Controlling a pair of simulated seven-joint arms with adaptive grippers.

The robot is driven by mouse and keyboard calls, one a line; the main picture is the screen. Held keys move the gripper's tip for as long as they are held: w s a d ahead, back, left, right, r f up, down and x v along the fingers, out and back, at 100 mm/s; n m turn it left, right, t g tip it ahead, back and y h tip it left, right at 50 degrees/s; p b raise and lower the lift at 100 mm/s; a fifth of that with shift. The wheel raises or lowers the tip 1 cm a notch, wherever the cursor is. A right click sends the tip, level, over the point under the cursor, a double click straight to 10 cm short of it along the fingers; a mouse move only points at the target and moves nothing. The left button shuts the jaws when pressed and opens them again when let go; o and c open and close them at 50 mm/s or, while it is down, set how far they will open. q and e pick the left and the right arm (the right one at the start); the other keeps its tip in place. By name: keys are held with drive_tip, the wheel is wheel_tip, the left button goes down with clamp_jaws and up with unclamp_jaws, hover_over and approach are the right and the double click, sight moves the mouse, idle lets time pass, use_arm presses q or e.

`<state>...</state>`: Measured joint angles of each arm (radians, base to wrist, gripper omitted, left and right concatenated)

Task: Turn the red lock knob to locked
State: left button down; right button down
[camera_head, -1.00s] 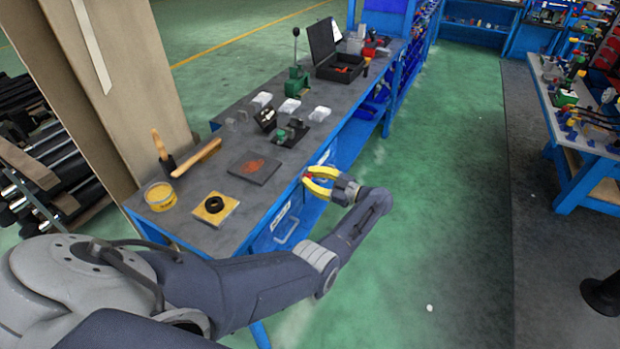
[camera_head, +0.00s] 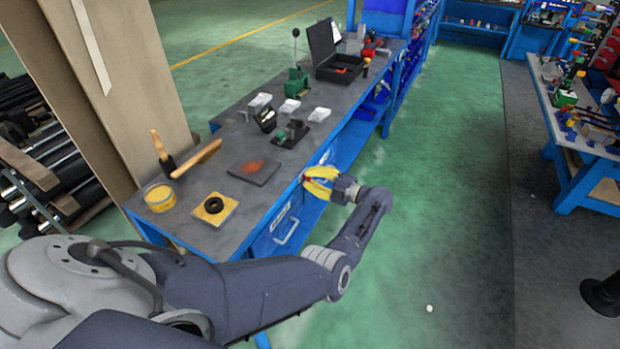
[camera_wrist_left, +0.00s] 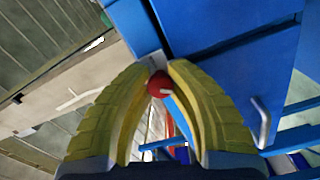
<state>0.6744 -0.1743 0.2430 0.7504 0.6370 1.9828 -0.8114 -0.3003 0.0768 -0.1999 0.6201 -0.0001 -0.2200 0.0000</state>
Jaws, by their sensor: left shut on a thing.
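The red lock knob (camera_wrist_left: 160,84) shows in the left wrist view between the tips of two yellow fingers. My left gripper (camera_wrist_left: 160,75) is shut on it, at the blue front of the workbench. In the head view my left gripper (camera_head: 308,180) is at the bench's right side, just below the top edge. There the knob is only a small red spot (camera_head: 305,179) at the fingertips. Which way the knob is turned cannot be told. My right gripper is not in view.
The grey workbench top (camera_head: 240,230) holds a yellow tin (camera_head: 160,197), a black ring on a yellow plate (camera_head: 214,205), a dark plate (camera_head: 254,168) and a brush (camera_head: 163,152). A drawer handle (camera_head: 287,230) is below the gripper. Green floor (camera_head: 440,200) lies open to the right.

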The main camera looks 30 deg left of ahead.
use_arm(q)
drive_tip(key=n, duration=0.6)
drive_tip(key=shift+r, duration=0.1)
drive_tip(key=n, duration=0.5)
drive_tip(key=shift+r+n, duration=0.15)
drive_tip(key=shift+n, duration=0.25)
drive_tip(key=n, duration=1.1)
drive_tip(key=shift+s+r+n, duration=0.1)
drive_tip(key=shift+r+n, duration=0.05)
drive_tip(key=shift+n, duration=0.15)
drive_tip(key=c, duration=1.1)
unclamp_jaws()
drive_tip(key=shift+c, duration=0.2)
drive_tip(key=shift+d, duration=0.15)
drive_tip(key=d, duration=1.1)
drive_tip(key=shift+w+d, duration=0.35)
drive_tip(key=shift+w, duration=0.1)
